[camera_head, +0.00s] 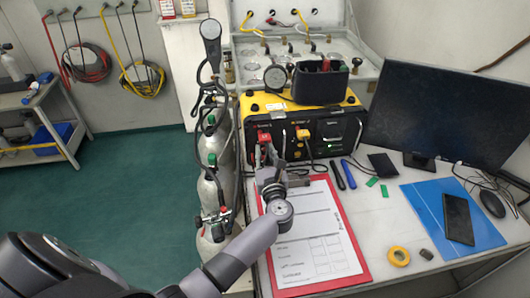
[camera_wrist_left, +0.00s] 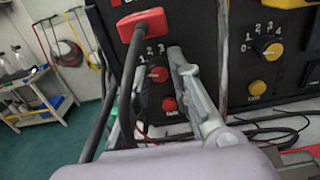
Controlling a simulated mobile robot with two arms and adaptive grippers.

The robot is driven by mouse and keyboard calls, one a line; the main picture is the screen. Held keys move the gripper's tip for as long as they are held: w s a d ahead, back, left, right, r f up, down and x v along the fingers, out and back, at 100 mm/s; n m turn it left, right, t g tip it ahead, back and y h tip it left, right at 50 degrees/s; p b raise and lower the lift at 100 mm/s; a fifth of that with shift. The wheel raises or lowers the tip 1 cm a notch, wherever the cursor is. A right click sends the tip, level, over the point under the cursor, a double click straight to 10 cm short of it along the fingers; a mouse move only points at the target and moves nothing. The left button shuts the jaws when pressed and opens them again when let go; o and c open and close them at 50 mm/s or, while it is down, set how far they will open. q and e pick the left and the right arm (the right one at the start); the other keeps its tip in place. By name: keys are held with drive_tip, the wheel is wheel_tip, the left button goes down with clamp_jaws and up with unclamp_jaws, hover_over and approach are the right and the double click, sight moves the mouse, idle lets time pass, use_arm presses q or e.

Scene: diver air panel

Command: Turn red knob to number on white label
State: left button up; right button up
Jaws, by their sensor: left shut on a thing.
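The red knob (camera_wrist_left: 158,74) is on the black front panel of the yellow case (camera_head: 250,104), with the numbers 1, 2, 3 above it. My left gripper (camera_head: 264,156) reaches the panel's left part. In the left wrist view its grey finger (camera_wrist_left: 188,80) lies against the knob's right side; the other finger is hard to make out. It is shut on what looks like the red knob. The knob's pointer is too small to read. A small white label (camera_head: 276,106) on the case top is unreadable. My right gripper is not in view.
A red plug (camera_wrist_left: 143,24) with a black cable hangs just above the knob. A red button (camera_wrist_left: 169,104) is below it. A yellow knob (camera_wrist_left: 272,51) is to the right. A red clipboard (camera_head: 362,262) lies under my arm; gas cylinders (camera_head: 210,190) stand left of the desk.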

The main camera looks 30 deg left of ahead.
use_arm(q)
clamp_jaws()
drive_tip(key=shift+m, duration=0.6)
drive_tip(key=m+p, duration=0.1)
drive_tip(key=m, duration=0.2)
drive_tip(key=shift+p, duration=0.3)
drive_tip(key=m+p, duration=0.1)
drive_tip(key=m, duration=0.3)
drive_tip(key=shift+p, duration=0.35)
drive_tip(key=shift+m+p, duration=0.5)
drive_tip(key=shift+m, duration=1.1)
drive_tip(key=o, duration=0.8)
unclamp_jaws()
